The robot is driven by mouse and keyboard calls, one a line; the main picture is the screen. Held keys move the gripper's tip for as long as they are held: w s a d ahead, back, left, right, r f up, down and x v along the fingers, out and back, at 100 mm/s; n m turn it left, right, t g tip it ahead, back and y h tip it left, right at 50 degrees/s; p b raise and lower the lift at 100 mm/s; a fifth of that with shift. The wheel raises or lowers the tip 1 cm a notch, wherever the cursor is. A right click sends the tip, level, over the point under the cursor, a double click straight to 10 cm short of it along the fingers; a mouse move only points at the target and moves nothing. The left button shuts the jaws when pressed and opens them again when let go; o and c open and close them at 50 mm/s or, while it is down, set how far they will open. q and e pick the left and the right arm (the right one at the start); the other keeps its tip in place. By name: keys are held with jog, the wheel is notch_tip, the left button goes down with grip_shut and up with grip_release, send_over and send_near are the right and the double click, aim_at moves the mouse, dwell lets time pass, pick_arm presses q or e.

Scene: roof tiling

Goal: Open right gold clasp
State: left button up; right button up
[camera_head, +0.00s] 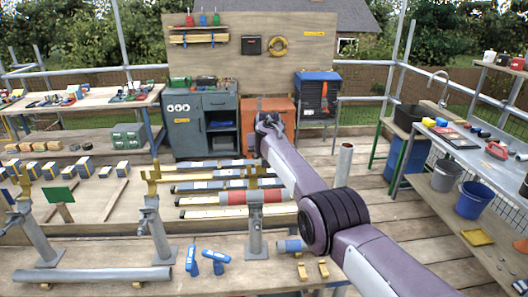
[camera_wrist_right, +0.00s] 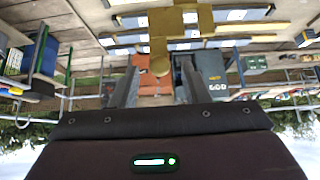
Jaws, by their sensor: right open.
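Three grey stands with gold clasps stand along the workbench in the head view. The right gold clasp (camera_head: 253,179) tops the right stand (camera_head: 256,236), at a red and grey pipe (camera_head: 235,197). The middle clasp (camera_head: 152,174) and left clasp (camera_head: 25,181) show to its left. My right gripper (camera_head: 268,124) appears above the right clasp in the picture; their depth gap is hard to tell. In the upside-down right wrist view, the right gripper (camera_wrist_right: 158,80) has its fingers apart, with a gold clasp (camera_wrist_right: 160,45) in line with the gap. No grip on it shows. My left gripper is out of view.
Two blue tools (camera_head: 213,258), a grey pipe (camera_head: 92,275) and small gold brackets (camera_head: 302,271) lie on the near bench. A short blue-ended pipe (camera_head: 290,246) lies beside the right stand. An orange cabinet (camera_head: 276,112) stands behind.

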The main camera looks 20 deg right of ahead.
jog(key=shift+v, duration=0.75)
jog(key=b+v, duration=0.2)
jog(key=v, duration=0.4)
jog(key=shift+r, duration=0.15)
jog(key=shift+s+a, duration=0.1)
